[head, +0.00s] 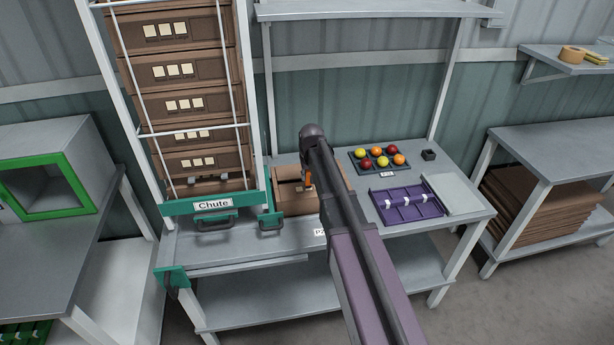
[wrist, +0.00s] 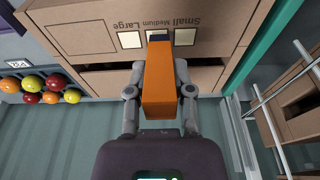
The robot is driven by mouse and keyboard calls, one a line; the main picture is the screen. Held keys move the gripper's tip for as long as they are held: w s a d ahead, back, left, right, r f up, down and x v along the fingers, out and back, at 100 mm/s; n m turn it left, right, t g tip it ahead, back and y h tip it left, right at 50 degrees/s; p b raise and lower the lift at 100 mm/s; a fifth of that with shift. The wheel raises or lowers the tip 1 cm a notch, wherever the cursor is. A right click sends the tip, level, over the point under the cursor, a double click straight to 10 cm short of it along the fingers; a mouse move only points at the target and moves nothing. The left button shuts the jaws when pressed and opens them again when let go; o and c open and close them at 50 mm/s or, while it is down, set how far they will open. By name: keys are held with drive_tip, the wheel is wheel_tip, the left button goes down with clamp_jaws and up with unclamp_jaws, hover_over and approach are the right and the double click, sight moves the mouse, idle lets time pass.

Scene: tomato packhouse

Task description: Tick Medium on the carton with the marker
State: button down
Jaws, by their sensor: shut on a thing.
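The brown carton (head: 290,205) stands on the bench in the head view, partly behind my arm. In the wrist view the carton's face (wrist: 85,30) shows upside down, with Small, Medium and Large printed above a row of pale squares. My gripper (wrist: 161,88) is shut on the orange marker (wrist: 158,75). The marker's dark blue end (wrist: 158,37) covers much of the middle square, at Medium. I cannot tell whether it touches the face. The Large square (wrist: 130,40) and Small square (wrist: 185,37) look blank. In the head view a bit of the orange marker (head: 308,179) shows beside my arm.
A chute rack (head: 213,204) of stacked cartons stands left of the carton. To the right are a tray of red, yellow and orange tomatoes (head: 377,152), a purple divided tray (head: 407,202) and a grey pad (head: 454,193). The bench front (head: 285,238) has free room.

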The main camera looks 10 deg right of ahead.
drive_tip(key=shift+f+b, duration=0.35)
drive_tip(key=shift+f, duration=0.05)
idle(0.6)
drive_tip(key=shift+w+d, duration=0.4)
idle(0.6)
drive_tip(key=shift+s+a, duration=0.5)
idle(0.6)
drive_tip(key=shift+w+d+r, duration=0.1)
drive_tip(key=shift+r, duration=0.1)
drive_tip(key=shift+r+p, duration=2.85)
drive_tip(key=shift+p, duration=0.15)
